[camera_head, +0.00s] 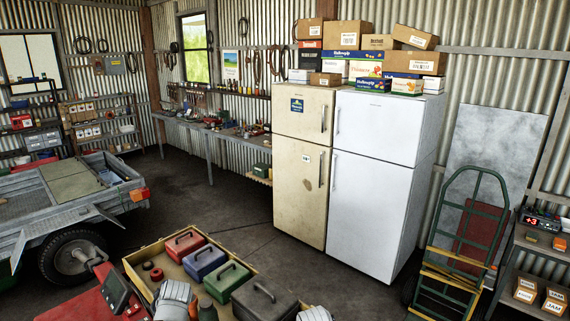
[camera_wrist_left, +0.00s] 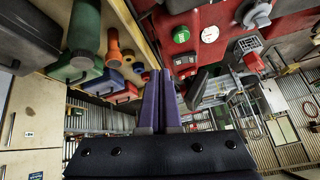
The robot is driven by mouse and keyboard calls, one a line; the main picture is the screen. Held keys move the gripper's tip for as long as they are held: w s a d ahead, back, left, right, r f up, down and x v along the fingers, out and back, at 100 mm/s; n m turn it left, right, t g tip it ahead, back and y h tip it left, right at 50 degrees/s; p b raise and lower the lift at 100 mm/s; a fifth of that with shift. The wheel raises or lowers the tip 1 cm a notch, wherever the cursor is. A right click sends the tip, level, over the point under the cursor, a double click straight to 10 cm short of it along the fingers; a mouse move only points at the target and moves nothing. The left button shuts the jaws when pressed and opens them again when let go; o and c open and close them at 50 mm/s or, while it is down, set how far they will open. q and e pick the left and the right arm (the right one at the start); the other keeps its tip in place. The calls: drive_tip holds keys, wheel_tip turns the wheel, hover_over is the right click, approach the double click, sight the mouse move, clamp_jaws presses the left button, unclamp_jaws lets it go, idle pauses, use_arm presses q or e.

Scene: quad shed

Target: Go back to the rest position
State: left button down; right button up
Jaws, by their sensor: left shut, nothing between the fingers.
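My left gripper (camera_wrist_left: 160,78) shows in the left wrist view as two purple fingers side by side, shut with nothing between them. They point between a wooden tray at the left and a red panel (camera_wrist_left: 220,45) at the right. In the head view I cannot make out the left gripper's fingers.
A wooden tray (camera_head: 140,274) holds red (camera_head: 185,243), blue (camera_head: 204,263), green (camera_head: 227,280) and dark (camera_head: 264,298) boxes. A trailer (camera_head: 75,212) stands left, two fridges (camera_head: 370,180) behind, a hand truck (camera_head: 465,240) right. Bare floor lies between tray and fridges.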

use_arm(q)
drive_tip(key=s+d+f+m+g+h+b, duration=0.1)
drive_tip(key=s+d+f+m+b, duration=0.2)
drive_tip(key=d+f, duration=0.4)
drive_tip(key=s+d+f+m+g+h+b, duration=0.2)
drive_tip(key=s+d+f+m+b, duration=0.2)
drive_tip(key=d, duration=0.9)
drive_tip(key=s+d+f+m+g+h+b, duration=0.1)
drive_tip(key=s+d+f+m+g+b, duration=0.1)
drive_tip(key=s+d+f+m+b, duration=0.2)
drive_tip(key=s+d+f+b, duration=0.3)
drive_tip(key=d+f+b, duration=0.1)
drive_tip(key=d+f, duration=0.3)
drive_tip(key=shift+s+f+b, duration=0.2)
drive_tip(key=shift+s+b, duration=0.05)
drive_tip(key=shift+b, duration=0.1)
use_arm(e)
wheel_tip(320, 180, down, 18)
use_arm(q)
drive_tip(key=shift+d, duration=0.1)
use_arm(e)
drive_tip(key=shift+f, duration=0.1)
